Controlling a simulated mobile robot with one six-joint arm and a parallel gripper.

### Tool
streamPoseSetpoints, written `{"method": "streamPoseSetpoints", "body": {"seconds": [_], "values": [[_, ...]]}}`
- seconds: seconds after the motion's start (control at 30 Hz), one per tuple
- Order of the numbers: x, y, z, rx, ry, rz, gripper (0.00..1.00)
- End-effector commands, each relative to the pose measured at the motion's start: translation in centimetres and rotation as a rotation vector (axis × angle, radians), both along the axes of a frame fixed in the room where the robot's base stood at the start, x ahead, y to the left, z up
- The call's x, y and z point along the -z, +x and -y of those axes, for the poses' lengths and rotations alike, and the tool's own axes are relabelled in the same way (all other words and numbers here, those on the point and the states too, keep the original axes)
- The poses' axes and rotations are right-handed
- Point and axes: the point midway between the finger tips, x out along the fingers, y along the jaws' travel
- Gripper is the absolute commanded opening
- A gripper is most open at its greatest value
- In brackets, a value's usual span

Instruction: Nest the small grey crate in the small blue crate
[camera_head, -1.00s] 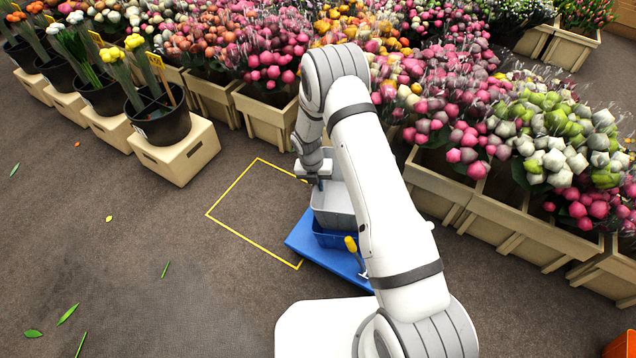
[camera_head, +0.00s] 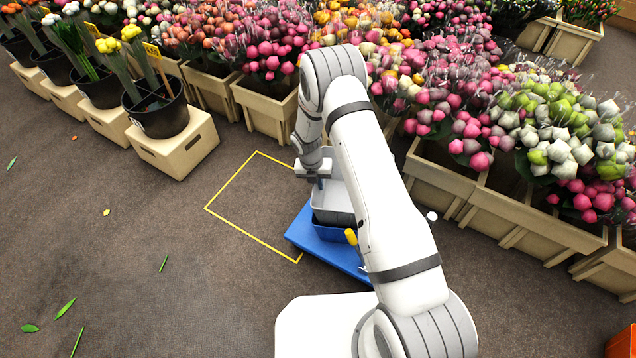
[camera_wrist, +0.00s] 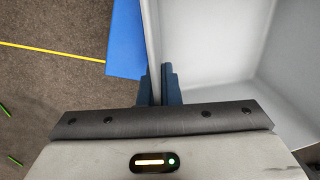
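My gripper (camera_head: 321,183) is at the crate's far left rim. In the wrist view, the dark blue fingers of my gripper (camera_wrist: 158,86) are on both sides of the grey crate's wall, shut on it. The grey crate's inside (camera_wrist: 205,45) looks empty there. My arm hides the crates' right side.
A small yellow object (camera_head: 351,236) is near the crates. Wooden flower crates (camera_head: 265,112) line the back and right. The left floor is mostly clear, with scattered leaves.

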Motion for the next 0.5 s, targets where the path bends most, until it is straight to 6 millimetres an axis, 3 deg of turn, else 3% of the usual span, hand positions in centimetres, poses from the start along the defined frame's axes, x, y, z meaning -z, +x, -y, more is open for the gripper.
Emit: {"method": "streamPoseSetpoints", "body": {"seconds": [0.37, 0.5], "values": [[-0.05, 0.02, 0.0, 0.0, 0.0, 0.0, 0.29], [-0.03, 0.01, 0.0, 0.0, 0.0, 0.0, 0.29]]}}
